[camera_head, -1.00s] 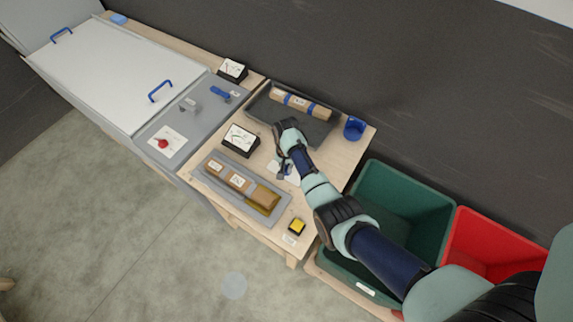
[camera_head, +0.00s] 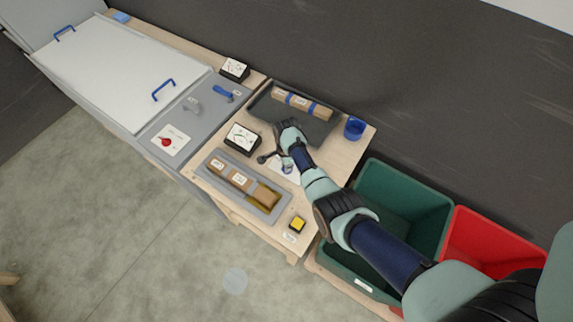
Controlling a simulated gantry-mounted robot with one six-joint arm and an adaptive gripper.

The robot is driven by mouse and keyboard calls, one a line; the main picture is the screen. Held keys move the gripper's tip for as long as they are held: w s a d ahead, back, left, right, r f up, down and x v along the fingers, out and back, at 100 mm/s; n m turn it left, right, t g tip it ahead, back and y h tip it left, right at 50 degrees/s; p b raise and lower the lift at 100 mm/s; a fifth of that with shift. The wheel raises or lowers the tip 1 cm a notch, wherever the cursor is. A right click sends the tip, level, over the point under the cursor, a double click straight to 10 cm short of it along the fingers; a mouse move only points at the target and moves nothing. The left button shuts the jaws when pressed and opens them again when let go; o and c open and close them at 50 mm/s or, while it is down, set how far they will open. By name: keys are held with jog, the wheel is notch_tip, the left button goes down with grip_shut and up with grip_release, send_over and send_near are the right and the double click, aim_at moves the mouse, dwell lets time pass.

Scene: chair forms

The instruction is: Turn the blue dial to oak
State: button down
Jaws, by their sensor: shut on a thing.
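The blue dial (camera_head: 287,168) is on a white label plate (camera_head: 283,178) on the wooden table, between the dark tray and the front grey tray. Only a small part of it shows. My gripper (camera_head: 277,162) is down at the dial and shut on it, with one dark finger out to the left. My wrist and fingers hide much of the dial, and the plate's markings are too small to read, so I cannot tell where the dial points.
A gauge box (camera_head: 243,138) stands close to the left of my gripper. The dark tray (camera_head: 262,108) holds a wrapped roll; the grey tray (camera_head: 215,172) holds wrapped brown pieces. A blue cup (camera_head: 354,128), yellow button (camera_head: 297,224) and green bin (camera_head: 400,190) are to the right.

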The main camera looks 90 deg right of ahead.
jog(key=m, duration=0.3)
jog(key=shift+d+m, duration=0.1)
jog(key=shift+m, duration=2.3)
jog(key=shift+d, duration=0.1)
jog(key=c, duration=1.2)
grip_release()
notch_tip(320, 180, up, 12)
